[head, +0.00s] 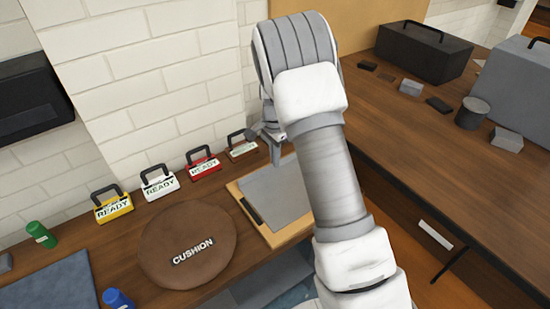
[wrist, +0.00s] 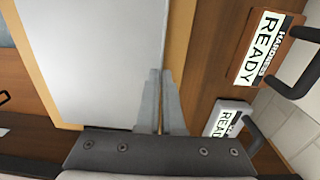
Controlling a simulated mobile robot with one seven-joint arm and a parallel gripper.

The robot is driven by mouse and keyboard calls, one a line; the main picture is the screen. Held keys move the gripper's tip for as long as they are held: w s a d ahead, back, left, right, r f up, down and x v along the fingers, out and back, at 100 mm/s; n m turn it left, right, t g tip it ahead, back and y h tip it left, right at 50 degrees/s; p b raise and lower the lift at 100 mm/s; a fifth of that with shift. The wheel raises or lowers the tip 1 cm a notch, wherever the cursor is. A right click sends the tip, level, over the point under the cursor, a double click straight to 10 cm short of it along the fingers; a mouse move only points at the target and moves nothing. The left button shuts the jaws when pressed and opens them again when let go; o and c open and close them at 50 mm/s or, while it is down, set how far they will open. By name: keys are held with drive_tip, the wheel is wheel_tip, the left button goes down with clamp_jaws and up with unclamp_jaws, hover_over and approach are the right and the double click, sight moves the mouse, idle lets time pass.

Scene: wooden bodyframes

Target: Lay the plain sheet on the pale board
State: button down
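The plain grey sheet (head: 272,190) lies flat over the pale wooden board (head: 285,236) on the counter, with a pale border showing around it. In the wrist view the sheet (wrist: 100,60) covers most of the board, and a strip of the board (wrist: 180,35) shows along its right side. My gripper (head: 276,160) is at the far edge of the board. In the wrist view its fingers (wrist: 161,73) are close together at the sheet's right edge. I cannot tell whether the sheet's edge is between them. My arm hides the board's right part in the head view.
A brown round cushion (head: 188,245) lies left of the board. Several handled READY blocks, such as the red one (head: 203,163), stand along the wall. A higher counter at the right holds a black toolbox (head: 422,54) and small dark pieces.

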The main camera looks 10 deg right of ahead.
drive_tip(key=shift+c, duration=2.2)
unclamp_jaws()
drive_tip(key=shift+r, duration=0.1)
drive_tip(key=shift+r+p, duration=2.45)
drive_tip(key=shift+r, duration=1)
